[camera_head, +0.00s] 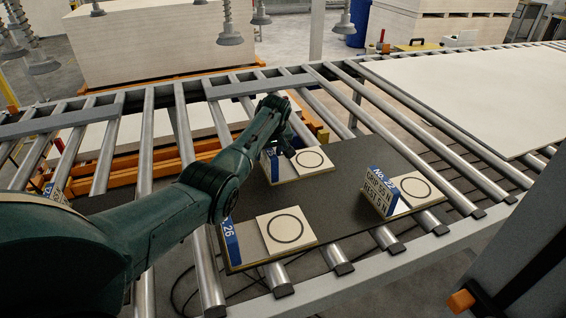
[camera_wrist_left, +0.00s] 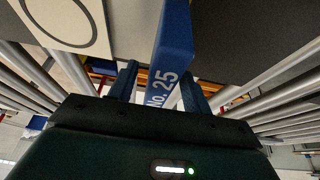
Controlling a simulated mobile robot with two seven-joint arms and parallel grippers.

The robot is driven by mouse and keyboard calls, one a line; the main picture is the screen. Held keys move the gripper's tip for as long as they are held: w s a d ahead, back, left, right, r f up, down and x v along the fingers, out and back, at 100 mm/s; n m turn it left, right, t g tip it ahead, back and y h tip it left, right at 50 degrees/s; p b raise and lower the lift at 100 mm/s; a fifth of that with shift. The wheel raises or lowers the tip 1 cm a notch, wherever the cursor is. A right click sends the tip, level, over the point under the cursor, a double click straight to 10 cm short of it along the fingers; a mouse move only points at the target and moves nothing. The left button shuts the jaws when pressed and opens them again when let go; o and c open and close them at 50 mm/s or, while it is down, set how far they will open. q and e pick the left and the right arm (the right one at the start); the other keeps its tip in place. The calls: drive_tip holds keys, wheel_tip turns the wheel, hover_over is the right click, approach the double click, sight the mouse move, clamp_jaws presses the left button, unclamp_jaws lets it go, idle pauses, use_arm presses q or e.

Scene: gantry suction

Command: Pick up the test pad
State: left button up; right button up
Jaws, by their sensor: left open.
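Three pale square test pads with black circles lie on a dark board (camera_head: 345,190). One pad (camera_head: 309,162) is at the back, one (camera_head: 286,230) at the front left by a blue label marked 26, one (camera_head: 412,190) at the right with an upright blue label (camera_head: 381,187). My left gripper (camera_head: 286,148) is over the back pad's left edge. In the left wrist view, its open fingers (camera_wrist_left: 160,82) stand either side of the blue label "No. 25" (camera_wrist_left: 173,45), its pad (camera_wrist_left: 62,22) at upper left. Contact cannot be told. My right gripper is out of view.
The board lies on a conveyor of metal rollers (camera_head: 165,165). A large pale panel (camera_head: 480,95) lies at the right. Suction cups (camera_head: 230,36) hang at the top left, before a stack of pale boards (camera_head: 150,45).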

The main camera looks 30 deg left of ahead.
use_arm(q)
drive_tip(key=shift+f, duration=0.25)
idle(0.4)
clamp_jaws()
idle(0.4)
